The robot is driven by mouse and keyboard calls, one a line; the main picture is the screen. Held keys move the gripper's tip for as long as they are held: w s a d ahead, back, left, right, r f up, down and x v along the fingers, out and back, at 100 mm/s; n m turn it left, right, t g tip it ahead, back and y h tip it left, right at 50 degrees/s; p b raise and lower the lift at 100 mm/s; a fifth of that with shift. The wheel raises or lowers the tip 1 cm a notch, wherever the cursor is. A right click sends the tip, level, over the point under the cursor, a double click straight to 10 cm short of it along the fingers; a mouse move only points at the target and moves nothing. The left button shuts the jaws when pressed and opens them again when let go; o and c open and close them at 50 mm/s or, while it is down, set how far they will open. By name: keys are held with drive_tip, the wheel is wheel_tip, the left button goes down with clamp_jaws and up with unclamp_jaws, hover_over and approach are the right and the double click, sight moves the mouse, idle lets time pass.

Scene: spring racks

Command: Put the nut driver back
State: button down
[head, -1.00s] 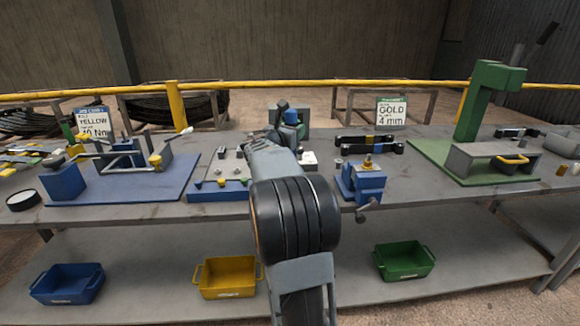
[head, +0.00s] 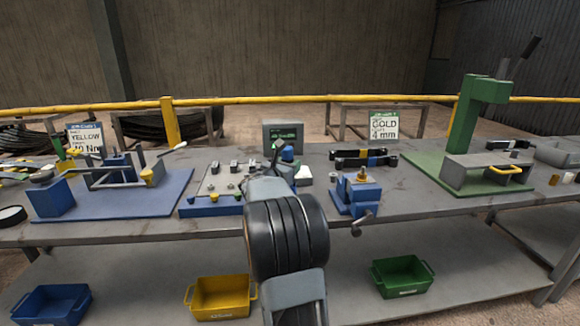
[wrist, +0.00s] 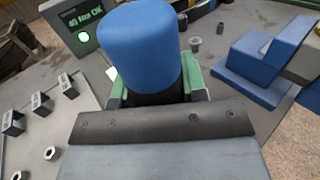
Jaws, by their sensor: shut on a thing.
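The nut driver (wrist: 140,45) shows in the wrist view as a thick blue handle with a black part below it. My gripper (wrist: 155,92) is shut on it, with green jaw parts on both sides of the black part. In the head view the blue handle (head: 287,153) stands up at the end of my arm, in front of the grey display box. The tool's lower end is hidden behind my gripper in the wrist view and behind my arm in the head view.
The display box (head: 283,134) shows a green light and "40 Nm OK" in the wrist view. A plate with small fittings (head: 212,205) lies left of my arm, a blue vise-like block (head: 352,196) right. A green press (head: 478,120) stands further right. Bins sit on the lower shelf.

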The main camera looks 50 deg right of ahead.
drive_tip(key=c, duration=0.7)
unclamp_jaws()
drive_tip(key=shift+o, duration=0.2)
drive_tip(key=shift+r, duration=0.2)
drive_tip(key=s+a, duration=0.2)
drive_tip(key=a, duration=1)
drive_tip(key=s+a+f+m+y, duration=0.4)
drive_tip(key=a+f+m+y, duration=0.1)
drive_tip(key=a, duration=0.4)
drive_tip(key=s+a+f+m+y, duration=0.5)
drive_tip(key=a+m, duration=0.3)
drive_tip(key=a, duration=0.2)
drive_tip(key=s+a+f+m+y, duration=0.5)
drive_tip(key=a+m+y, duration=0.2)
drive_tip(key=a, duration=0.2)
drive_tip(key=shift+s+a+f+y, duration=0.15)
drive_tip(key=shift+s+f+y, duration=0.05)
drive_tip(key=shift+s+y, duration=0.1)
